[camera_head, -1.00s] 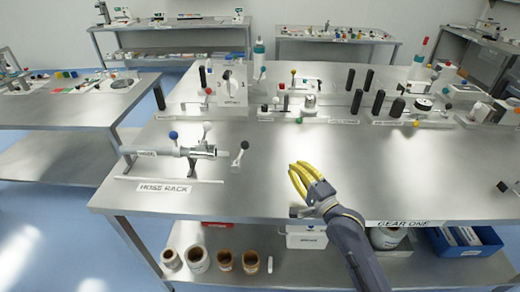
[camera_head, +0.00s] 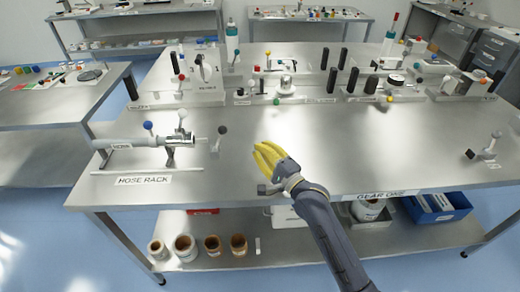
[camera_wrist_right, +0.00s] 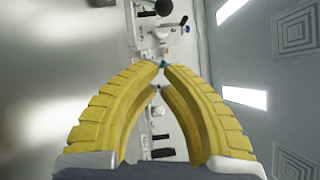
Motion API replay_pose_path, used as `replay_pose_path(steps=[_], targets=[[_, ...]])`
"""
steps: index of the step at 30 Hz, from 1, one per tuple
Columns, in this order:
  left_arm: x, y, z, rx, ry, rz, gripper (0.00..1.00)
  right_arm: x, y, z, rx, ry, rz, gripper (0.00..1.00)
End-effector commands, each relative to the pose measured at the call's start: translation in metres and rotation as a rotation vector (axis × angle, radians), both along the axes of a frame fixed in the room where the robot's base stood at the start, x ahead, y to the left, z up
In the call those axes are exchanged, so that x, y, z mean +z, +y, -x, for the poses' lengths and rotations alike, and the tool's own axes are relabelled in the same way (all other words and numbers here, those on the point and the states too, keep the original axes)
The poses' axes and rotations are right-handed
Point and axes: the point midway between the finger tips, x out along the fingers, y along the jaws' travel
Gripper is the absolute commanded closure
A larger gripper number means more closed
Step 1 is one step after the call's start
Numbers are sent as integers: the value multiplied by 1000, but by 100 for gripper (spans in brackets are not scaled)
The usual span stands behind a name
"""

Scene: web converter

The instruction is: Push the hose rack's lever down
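The hose rack (camera_head: 120,143) is at the left of the bench, above its label plate (camera_head: 143,180). It is a grey horizontal pipe with a metal fitting (camera_head: 180,140) at its right end. A blue-knobbed handle (camera_head: 148,126) and a pale-knobbed handle (camera_head: 182,114) stand up from it. A dark-knobbed lever (camera_head: 221,131) stands just right of the pipe; I cannot tell which handle is the rack's lever. My right gripper (camera_head: 257,150), with yellow fingers, is right of all of these, touching none. Its fingertips come together in the wrist view (camera_wrist_right: 163,67), with nothing held. My left gripper is not in view.
Upright black posts and small fixtures line the back of the bench, with a white panel (camera_head: 207,72) at back left. Bare steel (camera_head: 330,145) lies right of my gripper. Brown-topped jars (camera_head: 186,247) and a blue bin (camera_head: 438,208) are on the lower shelf.

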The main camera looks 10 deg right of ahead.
Motion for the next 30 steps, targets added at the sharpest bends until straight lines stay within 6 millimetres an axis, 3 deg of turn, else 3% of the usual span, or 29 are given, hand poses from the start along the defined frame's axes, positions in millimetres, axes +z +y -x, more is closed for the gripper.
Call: replay_pose_path(steps=[12, 21, 30], targets=[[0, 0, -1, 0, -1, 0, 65, 9, 37, -63, 1, -2, 0, 100], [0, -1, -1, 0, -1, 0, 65, 14, 66, -70, 0, -1, -1, 100], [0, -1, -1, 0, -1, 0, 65, 16, 74, -72, 0, -1, 2, 100]])
